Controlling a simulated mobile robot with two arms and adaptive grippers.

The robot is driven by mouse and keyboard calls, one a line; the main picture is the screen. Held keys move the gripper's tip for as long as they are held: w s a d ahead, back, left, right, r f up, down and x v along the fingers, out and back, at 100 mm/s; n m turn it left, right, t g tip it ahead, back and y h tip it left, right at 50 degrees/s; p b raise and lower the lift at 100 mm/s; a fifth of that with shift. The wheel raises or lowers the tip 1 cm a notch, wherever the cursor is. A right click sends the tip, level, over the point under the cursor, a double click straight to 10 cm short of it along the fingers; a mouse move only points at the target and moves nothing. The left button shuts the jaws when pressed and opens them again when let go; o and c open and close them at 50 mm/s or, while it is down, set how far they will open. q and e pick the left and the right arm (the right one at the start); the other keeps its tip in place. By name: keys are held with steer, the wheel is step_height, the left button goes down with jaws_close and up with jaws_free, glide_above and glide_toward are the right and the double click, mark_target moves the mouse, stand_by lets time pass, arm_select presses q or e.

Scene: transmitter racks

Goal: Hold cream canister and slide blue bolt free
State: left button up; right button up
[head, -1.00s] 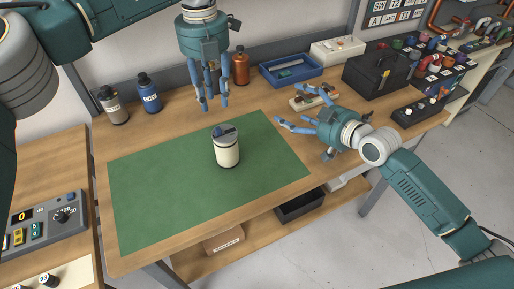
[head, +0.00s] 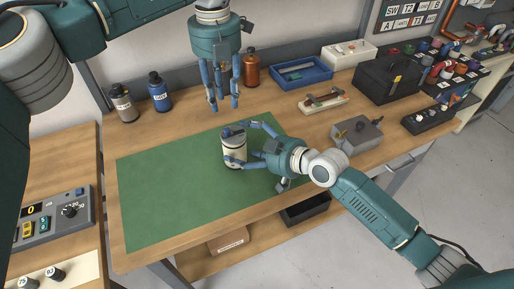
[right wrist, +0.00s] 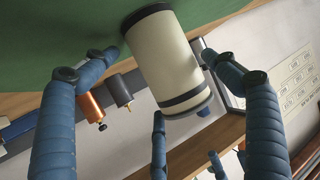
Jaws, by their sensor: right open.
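The cream canister (head: 235,153) stands upright on the green mat (head: 175,190), with dark bands and a dark top. The blue bolt (head: 231,132) lies across its top. My right gripper (head: 243,144) is open, its fingers around the canister's sides from the right. In the right wrist view the canister (right wrist: 165,60) appears inverted between the open fingers, and a bit of the blue bolt (right wrist: 203,110) shows past its banded end. Whether any finger touches it is unclear. My left gripper (head: 223,105) hangs above and behind the canister, fingers down, apart and empty.
A dark bottle (head: 123,105), a blue bottle (head: 159,94) and an orange bottle (head: 251,68) stand along the back. A blue tray (head: 302,74), a black case (head: 388,80) and a grey box (head: 357,133) are to the right. The mat's left part is clear.

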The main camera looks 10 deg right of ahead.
steer(key=shift+x, duration=1.5)
steer(key=c, duration=1.2)
arm_select(q)
steer(key=shift+s+a+f, duration=0.1)
steer(key=shift+s+f, duration=0.05)
steer(key=shift+s, duration=0.05)
jaws_close()
arm_select(e)
steer(key=shift+f, duration=0.1)
steer(key=shift+s, duration=0.1)
arm_select(q)
steer(key=s+a+m+t+h, duration=0.1)
steer(key=s+a+m+h, duration=0.3)
steer(key=a+m, duration=0.6)
steer(key=shift+a+f+m, duration=0.15)
steer(key=shift+a+m, duration=0.25)
